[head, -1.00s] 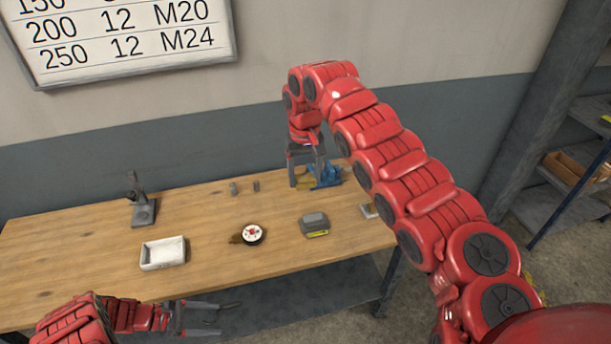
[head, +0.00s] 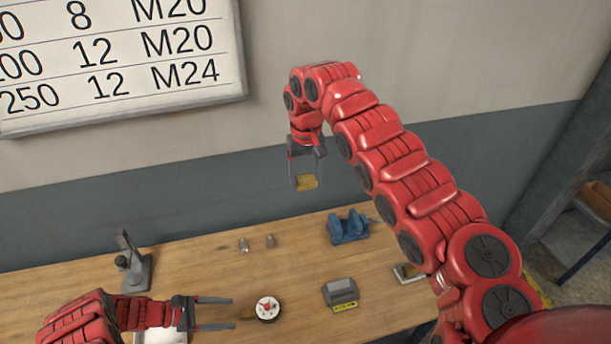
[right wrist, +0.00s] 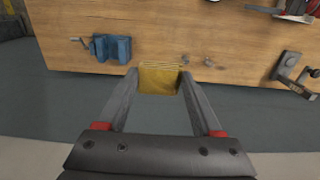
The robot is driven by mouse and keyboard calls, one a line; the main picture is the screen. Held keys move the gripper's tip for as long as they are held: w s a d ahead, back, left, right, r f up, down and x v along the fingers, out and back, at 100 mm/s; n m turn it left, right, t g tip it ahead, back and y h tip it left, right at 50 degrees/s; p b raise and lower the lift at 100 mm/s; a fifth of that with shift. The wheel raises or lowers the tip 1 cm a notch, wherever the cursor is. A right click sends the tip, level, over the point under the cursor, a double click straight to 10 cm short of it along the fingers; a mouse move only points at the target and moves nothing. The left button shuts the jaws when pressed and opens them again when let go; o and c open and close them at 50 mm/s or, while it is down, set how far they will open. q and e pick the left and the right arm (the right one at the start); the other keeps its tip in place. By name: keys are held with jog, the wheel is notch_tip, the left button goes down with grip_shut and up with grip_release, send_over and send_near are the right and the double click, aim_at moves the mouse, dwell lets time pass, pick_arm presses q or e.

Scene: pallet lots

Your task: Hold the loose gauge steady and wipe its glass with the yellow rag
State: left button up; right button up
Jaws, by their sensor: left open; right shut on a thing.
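The loose gauge (head: 268,309) lies on the bench with its round white face up and a brass-coloured stem pointing left. My left gripper (head: 232,314) is open, its fingers pointing right towards the gauge stem from the left. I cannot tell whether they touch it. My right gripper (head: 306,184) is shut on the folded yellow rag (head: 306,182) and holds it in the air above the back of the bench. In the right wrist view the rag (right wrist: 159,79) sits between the fingertips.
A blue holder (head: 347,227) stands at the back of the bench (head: 210,262). Two small metal parts (head: 257,243) lie near it. A grey-yellow box (head: 340,293) is right of the gauge. A dark metal stand (head: 132,268) is at left. A white tray (head: 165,335) is partly hidden by my left arm.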

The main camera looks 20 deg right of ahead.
aim_at(251, 312)
pick_arm(q)
jog(key=b+x, duration=0.1)
jog(key=x, duration=0.4)
jog(key=shift+d+f, duration=0.15)
jog(key=shift+f, duration=0.1)
pick_arm(e)
jog(key=shift+f, duration=0.55)
pick_arm(q)
jog(key=shift+b+x, duration=0.45)
jog(key=shift+x, duration=0.5)
pick_arm(e)
jog(key=shift+f, duration=0.3)
pick_arm(q)
jog(key=shift+d+r, duration=0.1)
jog(key=shift+r, duration=0.05)
grip_shut()
jog(key=shift+c, duration=1.2)
grip_release()
jog(key=shift+c, duration=0.3)
grip_shut()
jog(key=shift+w, duration=0.1)
